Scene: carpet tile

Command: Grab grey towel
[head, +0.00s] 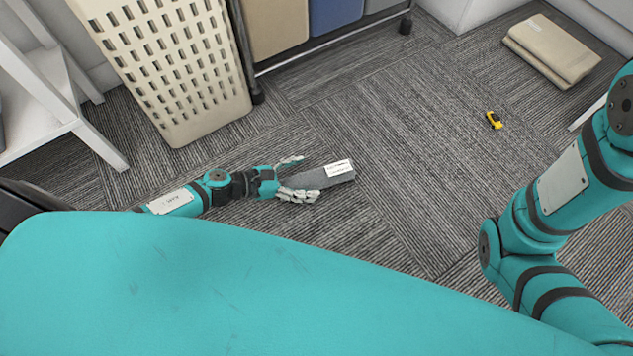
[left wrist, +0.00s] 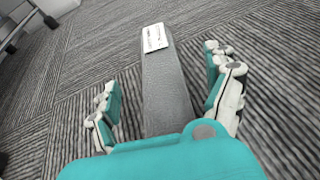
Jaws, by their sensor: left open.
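The grey towel (head: 308,180) lies on the carpet as a narrow folded strip with a white label at its far end. My left gripper (head: 297,178) is low over the floor at the towel's near end, open, with its fingers on either side. In the left wrist view the towel (left wrist: 166,88) runs between the two spread fingers of the left gripper (left wrist: 165,98), with a gap visible on both sides. The towel's nearest end is hidden behind the teal palm. My right arm shows at the right, but its gripper is not in view.
A beige perforated laundry basket (head: 180,75) stands behind the left arm. A wheeled rack with bins (head: 330,38) is at the back. A small yellow toy (head: 494,120) and a folded beige cloth (head: 551,50) lie to the right. A white shelf (head: 45,90) stands at left.

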